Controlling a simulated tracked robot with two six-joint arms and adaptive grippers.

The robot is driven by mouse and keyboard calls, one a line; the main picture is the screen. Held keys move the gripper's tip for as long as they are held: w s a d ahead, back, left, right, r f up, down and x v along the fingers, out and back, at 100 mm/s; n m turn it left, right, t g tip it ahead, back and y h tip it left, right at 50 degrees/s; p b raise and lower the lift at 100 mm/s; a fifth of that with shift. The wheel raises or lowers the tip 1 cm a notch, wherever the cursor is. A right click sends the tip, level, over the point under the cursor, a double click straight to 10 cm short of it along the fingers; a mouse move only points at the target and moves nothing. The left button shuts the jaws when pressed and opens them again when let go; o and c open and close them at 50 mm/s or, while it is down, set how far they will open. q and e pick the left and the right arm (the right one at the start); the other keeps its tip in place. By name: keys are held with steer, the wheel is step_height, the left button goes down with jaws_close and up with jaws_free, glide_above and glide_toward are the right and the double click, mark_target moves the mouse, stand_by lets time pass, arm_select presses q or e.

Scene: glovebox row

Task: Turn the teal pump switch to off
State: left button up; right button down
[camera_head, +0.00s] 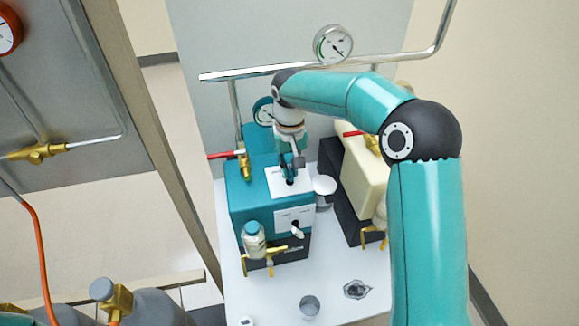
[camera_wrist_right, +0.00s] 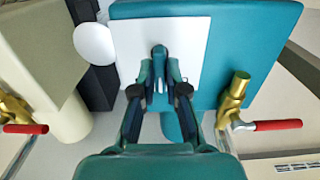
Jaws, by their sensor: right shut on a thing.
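The teal pump (camera_head: 245,207) stands on a white bench top. A white plate (camera_head: 305,187) lies on its top face, and the plate also shows in the wrist view (camera_wrist_right: 190,40). My right gripper (camera_head: 291,178) reaches down onto this plate. In the wrist view its fingers (camera_wrist_right: 159,82) are closed on a small dark switch lever (camera_wrist_right: 158,55) in the plate's middle; the fingers cover most of it. A second white plate (camera_head: 284,219) with a pale knob (camera_head: 297,232) is on the pump's front. The switch markings are too small to read. My left gripper is not in view.
A cream pump (camera_head: 362,180) stands close on the right. Brass valves with red handles (camera_head: 219,155) flank the teal pump. A glass jar (camera_head: 254,240) hangs on its front. A metal pipe with a gauge (camera_head: 333,44) runs behind. The bench (camera_head: 280,300) is mostly clear in front.

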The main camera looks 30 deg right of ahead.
mark_target(290, 170)
steer(key=c, duration=1.2)
jaws_free()
step_height(290, 170, up, 12)
steer(key=shift+f, duration=0.1)
